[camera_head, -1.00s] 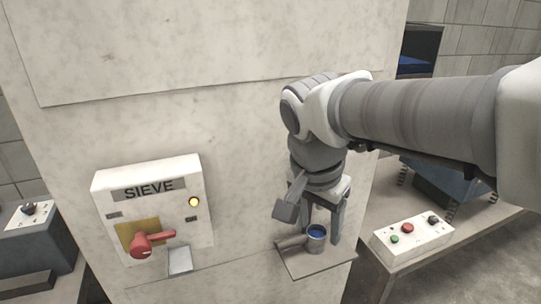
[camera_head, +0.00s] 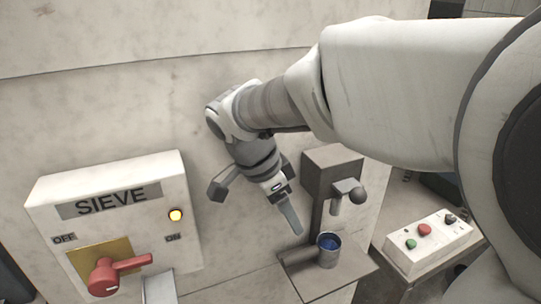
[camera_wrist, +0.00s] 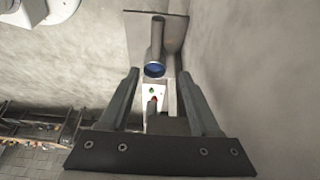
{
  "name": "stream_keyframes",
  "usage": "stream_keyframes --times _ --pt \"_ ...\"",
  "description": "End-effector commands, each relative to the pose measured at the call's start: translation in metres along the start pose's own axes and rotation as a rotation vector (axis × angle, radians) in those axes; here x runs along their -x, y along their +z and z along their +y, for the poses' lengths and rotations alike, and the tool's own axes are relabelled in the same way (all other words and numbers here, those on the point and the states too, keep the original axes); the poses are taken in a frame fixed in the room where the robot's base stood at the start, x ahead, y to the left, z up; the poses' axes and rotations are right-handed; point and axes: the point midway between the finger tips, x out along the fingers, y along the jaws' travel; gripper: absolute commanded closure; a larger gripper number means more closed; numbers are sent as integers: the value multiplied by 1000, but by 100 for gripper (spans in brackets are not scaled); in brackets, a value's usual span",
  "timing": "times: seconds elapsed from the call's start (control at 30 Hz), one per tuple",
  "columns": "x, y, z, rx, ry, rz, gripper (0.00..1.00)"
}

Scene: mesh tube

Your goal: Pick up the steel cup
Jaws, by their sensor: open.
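The steel cup (camera_head: 327,256) stands upright on a small grey shelf (camera_head: 310,284), and its inside or contents look blue. In the wrist view the cup's blue round opening (camera_wrist: 154,70) shows beyond and between my two fingers. My gripper (camera_head: 291,218) is open and empty. In the head view it is up and to the left of the cup, apart from it, pointing down and to the right.
A grey dispenser (camera_head: 327,182) with a spout (camera_head: 340,205) stands close behind and above the cup. The SIEVE panel (camera_head: 110,205) with a red lever (camera_head: 115,272) is on the left. A white button box (camera_head: 428,243) lies right of the shelf. A pale wall rises behind.

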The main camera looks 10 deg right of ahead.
Motion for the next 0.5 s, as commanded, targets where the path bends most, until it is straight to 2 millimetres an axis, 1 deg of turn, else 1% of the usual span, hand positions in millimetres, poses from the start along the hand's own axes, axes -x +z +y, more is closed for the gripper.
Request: stream_keyframes --times 0.03,0.3,0.4,0.5 --pt "-15 1 1 0 5 1 36" --pt "-73 1 1 3 4 1 36" --pt "-87 0 1 2 3 1 36" --pt "-96 0 1 3 2 0 36"
